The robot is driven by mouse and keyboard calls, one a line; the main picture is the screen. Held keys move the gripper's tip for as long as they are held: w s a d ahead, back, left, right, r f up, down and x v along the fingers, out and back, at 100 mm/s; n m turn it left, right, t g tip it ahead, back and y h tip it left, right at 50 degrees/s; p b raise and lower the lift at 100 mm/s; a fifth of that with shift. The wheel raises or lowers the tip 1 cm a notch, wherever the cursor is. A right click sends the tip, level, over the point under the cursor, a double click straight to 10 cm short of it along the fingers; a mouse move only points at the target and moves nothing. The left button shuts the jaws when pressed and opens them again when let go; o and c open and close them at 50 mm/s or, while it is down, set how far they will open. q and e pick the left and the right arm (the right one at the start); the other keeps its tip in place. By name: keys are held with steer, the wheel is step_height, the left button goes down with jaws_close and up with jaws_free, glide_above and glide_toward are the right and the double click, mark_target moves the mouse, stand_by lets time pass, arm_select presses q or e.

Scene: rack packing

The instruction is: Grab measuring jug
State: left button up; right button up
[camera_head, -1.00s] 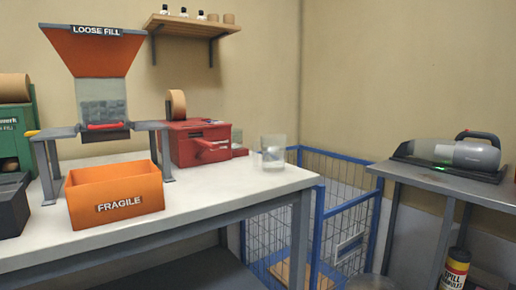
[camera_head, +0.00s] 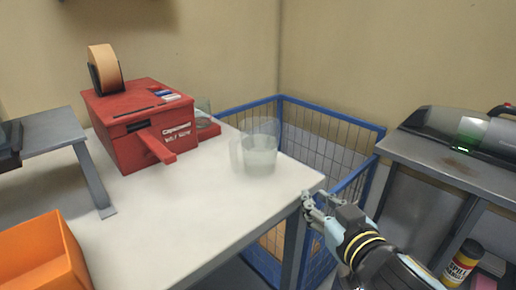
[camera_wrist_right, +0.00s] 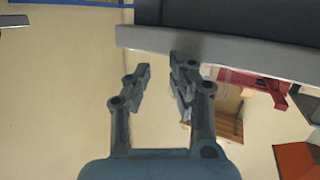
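The measuring jug (camera_head: 260,160) is a clear, see-through cup with its handle toward the left. It stands upright on the white table (camera_head: 180,215) near the far right corner, in the head view. My right gripper (camera_head: 311,203) is beside the table's front right corner, to the right of and nearer than the jug, apart from it. In the right wrist view the two fingers of my right gripper (camera_wrist_right: 158,85) are spread with nothing between them. My left gripper is out of view.
A red tape dispenser (camera_head: 140,130) stands left of the jug, with a clear container (camera_head: 203,110) behind it. An orange box (camera_head: 40,258) is at lower left. A blue wire cage (camera_head: 330,135) stands beyond the table. A hand vacuum (camera_head: 460,132) lies on the right-hand bench.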

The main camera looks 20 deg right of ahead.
step_height(320, 180, up, 4)
steer(key=w+a+t+y, duration=0.1)
steer(key=a+t, duration=0.1)
steer(key=n+y, duration=0.4)
steer(key=y, duration=0.1)
glide_toward(237, 170)
steer(key=w, duration=0.3)
steer(key=shift+w+a+y, duration=0.25)
steer(key=shift+y, duration=0.05)
steer(key=x, duration=0.5)
steer(key=shift+w+a, duration=0.1)
steer(key=shift+w, duration=0.2)
jaws_close()
steer(key=shift+r, duration=0.1)
